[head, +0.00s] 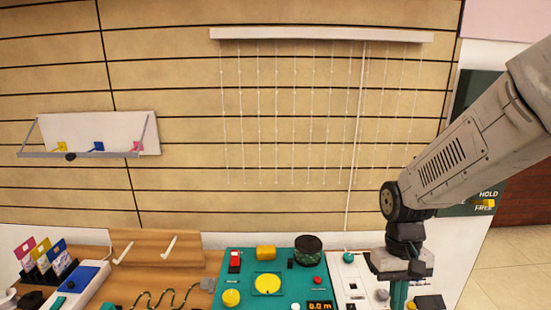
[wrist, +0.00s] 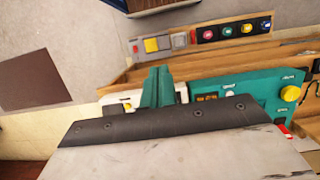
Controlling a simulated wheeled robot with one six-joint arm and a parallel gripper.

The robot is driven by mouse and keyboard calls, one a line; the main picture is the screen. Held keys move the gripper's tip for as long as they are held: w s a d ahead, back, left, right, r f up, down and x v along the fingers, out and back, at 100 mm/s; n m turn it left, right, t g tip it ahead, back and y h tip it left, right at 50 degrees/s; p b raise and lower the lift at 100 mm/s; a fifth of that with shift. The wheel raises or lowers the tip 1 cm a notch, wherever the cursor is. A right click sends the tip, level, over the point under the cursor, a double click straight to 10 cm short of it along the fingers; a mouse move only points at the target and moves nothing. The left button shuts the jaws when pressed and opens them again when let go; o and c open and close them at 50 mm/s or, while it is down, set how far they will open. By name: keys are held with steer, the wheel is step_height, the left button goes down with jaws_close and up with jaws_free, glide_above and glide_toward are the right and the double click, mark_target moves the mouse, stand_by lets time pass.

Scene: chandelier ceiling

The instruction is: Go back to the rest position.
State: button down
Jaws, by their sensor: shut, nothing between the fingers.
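My gripper (head: 398,296) hangs at the lower right of the head view, pointing down in front of the white panel beside the teal panel. Its teal fingers are shut with nothing between them. In the wrist view the shut fingers (wrist: 157,86) stand before a white panel and the wooden bench. My grey arm reaches in from the right edge of the head view. The fingertips run toward the bottom edge of the head view, so I cannot tell whether they touch anything.
The teal panel (head: 247,282) carries a yellow disc, knobs and a dark round jar (head: 308,249). A cord (head: 350,180) hangs from the white rail (head: 320,35) to the white panel. Card holders (head: 50,266) stand at left. A wall shelf (head: 90,140) hangs above.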

steer(key=s+d+r+t, duration=0.1)
steer(key=s+r+t, duration=0.3)
steer(key=s+r, duration=1.1)
steer(key=shift+d, duration=0.3)
